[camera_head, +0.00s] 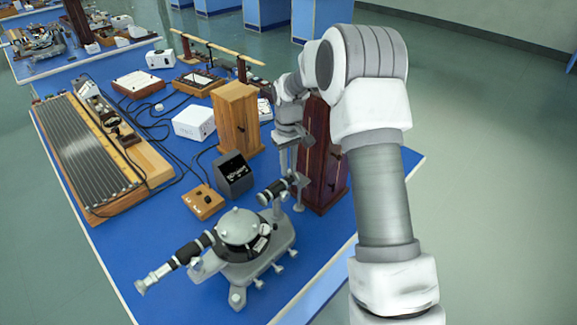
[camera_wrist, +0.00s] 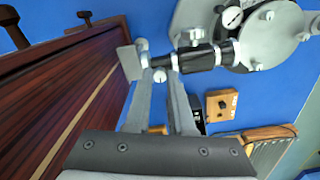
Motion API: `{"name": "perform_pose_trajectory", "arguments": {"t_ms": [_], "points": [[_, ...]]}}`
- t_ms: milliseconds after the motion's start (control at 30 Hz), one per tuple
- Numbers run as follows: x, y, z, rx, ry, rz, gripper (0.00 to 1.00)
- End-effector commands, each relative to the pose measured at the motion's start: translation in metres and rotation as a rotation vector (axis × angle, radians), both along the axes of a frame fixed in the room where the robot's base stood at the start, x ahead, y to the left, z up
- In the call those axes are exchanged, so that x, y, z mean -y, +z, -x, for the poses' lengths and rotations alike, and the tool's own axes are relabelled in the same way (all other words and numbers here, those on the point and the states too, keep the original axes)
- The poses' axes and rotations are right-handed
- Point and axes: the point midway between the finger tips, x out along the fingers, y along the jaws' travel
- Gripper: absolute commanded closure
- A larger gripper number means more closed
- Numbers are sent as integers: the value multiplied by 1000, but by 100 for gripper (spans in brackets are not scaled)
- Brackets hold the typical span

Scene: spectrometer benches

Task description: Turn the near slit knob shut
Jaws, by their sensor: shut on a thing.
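The grey spectrometer (camera_head: 240,228) stands on the blue bench with its dark tube pointing toward the tall dark wooden cabinet. In the wrist view this tube (camera_wrist: 200,58) ends in a pale slit end with a square grey plate (camera_wrist: 130,62). A small pale slit knob (camera_wrist: 160,76) sits below that end, between my fingertips. My gripper (camera_head: 291,182) reaches down beside the tube end. In the wrist view my gripper (camera_wrist: 159,82) is shut on the slit knob. The knob's turn angle cannot be read, and my fingers partly hide it.
The dark wooden cabinet (camera_head: 320,150) stands close beside my gripper; its red-brown face (camera_wrist: 70,95) fills the wrist view's left. A dark meter box (camera_head: 235,174), a small wooden control box (camera_head: 203,202) and a light wooden box (camera_head: 237,115) stand nearby. Cables lie farther left.

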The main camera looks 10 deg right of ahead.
Motion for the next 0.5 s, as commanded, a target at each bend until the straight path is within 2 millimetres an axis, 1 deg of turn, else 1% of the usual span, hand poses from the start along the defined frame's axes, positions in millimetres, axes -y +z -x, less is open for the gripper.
{"name": "perform_pose_trajectory", "arguments": {"t_ms": [200, 500], "points": [[0, 1, -1, 3, 33, 0, 100], [0, 1, -1, 3, 36, 0, 100]]}}
